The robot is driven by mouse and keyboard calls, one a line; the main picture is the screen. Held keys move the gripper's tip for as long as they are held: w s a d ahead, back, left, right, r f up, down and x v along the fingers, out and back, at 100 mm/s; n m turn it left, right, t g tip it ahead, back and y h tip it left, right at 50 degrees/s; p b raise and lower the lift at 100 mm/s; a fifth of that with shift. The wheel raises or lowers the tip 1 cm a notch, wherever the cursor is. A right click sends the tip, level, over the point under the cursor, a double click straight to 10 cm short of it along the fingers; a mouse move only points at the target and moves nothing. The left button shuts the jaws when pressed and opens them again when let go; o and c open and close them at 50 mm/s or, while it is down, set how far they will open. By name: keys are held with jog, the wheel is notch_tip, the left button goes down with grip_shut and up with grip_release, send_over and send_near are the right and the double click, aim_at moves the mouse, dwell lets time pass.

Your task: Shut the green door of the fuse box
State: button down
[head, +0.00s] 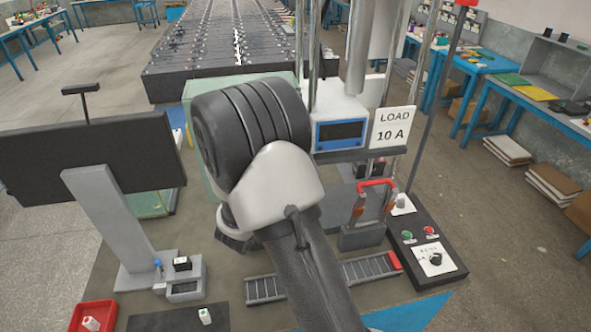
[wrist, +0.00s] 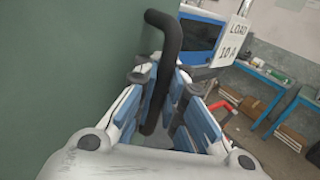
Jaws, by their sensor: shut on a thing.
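The green door (wrist: 70,70) fills the left of the wrist view as a flat dark green panel. A black bar handle (wrist: 165,55) stands near its right edge. My gripper (wrist: 160,95) is shut on this handle, with blue-and-white fingers on both sides of it. In the head view a pale green surface (head: 205,88) of the fuse box shows behind my arm. My arm hides my gripper, the handle and most of the box there, so how far the door stands open cannot be told.
A blue-framed display (head: 340,134) and a "LOAD 10 A" sign (head: 393,127) stand right of my arm. A red-handled switch (head: 376,184) and a button box (head: 428,250) lie below them. A dark monitor (head: 85,150) stands at left. Battery rows (head: 215,45) fill the back.

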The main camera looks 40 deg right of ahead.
jog(key=shift+w+d+n+t+y, duration=0.3)
jog(key=shift+w+t, duration=0.1)
jog(key=shift+w, duration=0.2)
jog(key=shift+a, duration=0.1)
jog(key=c, duration=1.9)
grip_release()
jog(key=shift+w+a, duration=0.1)
jog(key=shift+a, duration=0.05)
jog(key=shift+c, duration=0.2)
jog(key=shift+o, duration=1.4)
jog(key=v, duration=1.2)
